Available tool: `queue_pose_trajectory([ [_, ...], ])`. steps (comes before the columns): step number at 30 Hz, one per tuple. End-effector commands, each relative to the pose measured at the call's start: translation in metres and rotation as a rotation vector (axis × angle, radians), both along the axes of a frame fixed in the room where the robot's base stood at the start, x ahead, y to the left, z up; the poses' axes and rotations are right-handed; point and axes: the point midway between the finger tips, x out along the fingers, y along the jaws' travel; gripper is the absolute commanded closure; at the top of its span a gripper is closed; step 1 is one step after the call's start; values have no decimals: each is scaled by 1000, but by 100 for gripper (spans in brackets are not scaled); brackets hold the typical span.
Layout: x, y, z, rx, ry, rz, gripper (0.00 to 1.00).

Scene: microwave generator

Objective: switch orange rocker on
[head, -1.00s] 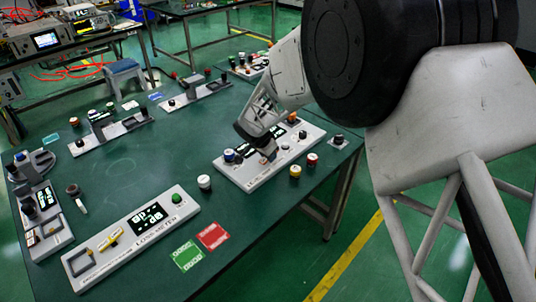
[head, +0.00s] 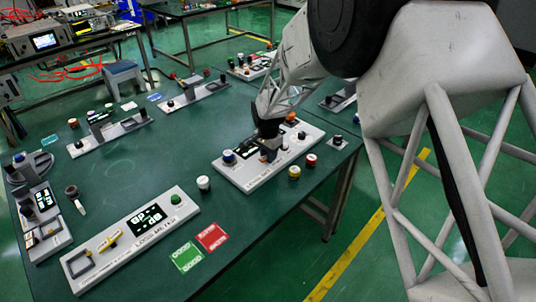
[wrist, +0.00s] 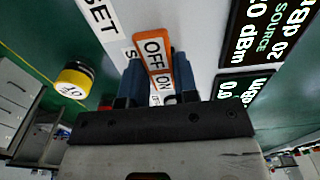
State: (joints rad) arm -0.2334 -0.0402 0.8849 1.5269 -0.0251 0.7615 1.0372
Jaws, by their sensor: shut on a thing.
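The orange rocker (wrist: 153,41) has an orange frame around a white face marked OFF and ON. It is on a pale panel (head: 256,182) on the green table. In the wrist view, my gripper (wrist: 159,72) has one blue finger on each side of the rocker, closed on it near the ON end. The fingers hide part of the rocker's sides and lower end. Which way the rocker is tilted is not clear.
Dark displays (wrist: 268,25) are to the right of the rocker in the wrist view. A yellow button (wrist: 74,80) stands to the left. In the head view, a blue knob (head: 229,156) and an orange knob (head: 291,118) flank the gripper.

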Motion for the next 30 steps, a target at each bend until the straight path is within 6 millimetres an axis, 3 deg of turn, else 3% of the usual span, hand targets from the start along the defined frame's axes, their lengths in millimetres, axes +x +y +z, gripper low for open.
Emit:
queue_pose_trajectory([
  [17,1,-2,-1,69,67,0,96],
  [18,1,-2,-1,69,67,0,66],
  [22,1,-2,-1,69,67,0,47],
  [30,1,-2,0,69,66,0,47],
])
